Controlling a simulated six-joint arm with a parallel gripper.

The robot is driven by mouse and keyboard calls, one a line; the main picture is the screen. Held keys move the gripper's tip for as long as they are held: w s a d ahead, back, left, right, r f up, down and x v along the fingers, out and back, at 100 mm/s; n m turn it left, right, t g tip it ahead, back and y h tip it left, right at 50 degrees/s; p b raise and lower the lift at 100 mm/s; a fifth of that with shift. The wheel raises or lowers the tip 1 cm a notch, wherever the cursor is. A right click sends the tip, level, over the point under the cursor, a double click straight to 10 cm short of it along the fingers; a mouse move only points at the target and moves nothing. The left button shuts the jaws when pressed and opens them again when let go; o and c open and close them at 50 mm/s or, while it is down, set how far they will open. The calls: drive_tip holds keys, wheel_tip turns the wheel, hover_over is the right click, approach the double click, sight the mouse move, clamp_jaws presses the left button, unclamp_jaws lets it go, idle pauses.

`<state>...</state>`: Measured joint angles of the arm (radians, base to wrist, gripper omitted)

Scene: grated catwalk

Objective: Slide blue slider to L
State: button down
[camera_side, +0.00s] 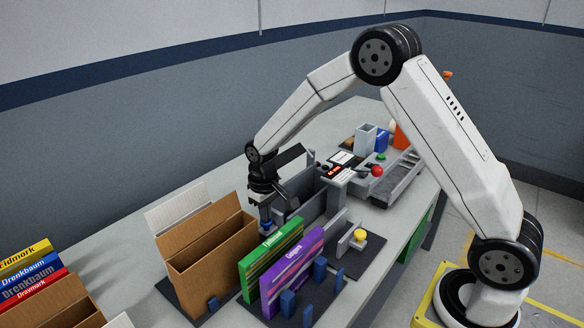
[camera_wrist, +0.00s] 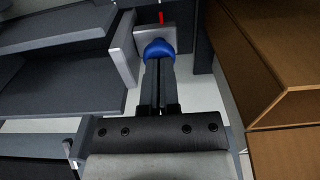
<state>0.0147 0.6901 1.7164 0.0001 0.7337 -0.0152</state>
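The blue slider knob (camera_wrist: 158,48) sits in a grey fixture at the top middle of the wrist view, and a blue part (camera_side: 265,214) shows below my gripper in the side view. My gripper (camera_wrist: 158,62) points at the knob, with its two dark fingers close together and a thin line between them. The fingertips meet or overlap the knob's near edge; I cannot tell if they touch it. A red mark (camera_wrist: 160,18) is on the fixture beyond the knob. No letter L is readable.
An open cardboard box (camera_side: 212,262) stands close beside my gripper; its brown wall (camera_wrist: 270,60) fills the right of the wrist view. Green (camera_side: 270,258) and purple (camera_side: 292,272) cases stand in front. A panel with a red ball knob (camera_side: 377,171) is at the right.

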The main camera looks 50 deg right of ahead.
sight(269, 223)
drive_tip(key=shift+s+f, duration=0.15)
drive_tip(key=shift+r, duration=3.15)
drive_tip(key=shift+s+r, duration=0.1)
drive_tip(key=shift+s, duration=0.4)
drive_tip(key=s+t, duration=0.2)
drive_tip(key=s, duration=1.6)
drive_tip(key=shift+a+t, duration=0.3)
drive_tip(key=shift+a, duration=0.05)
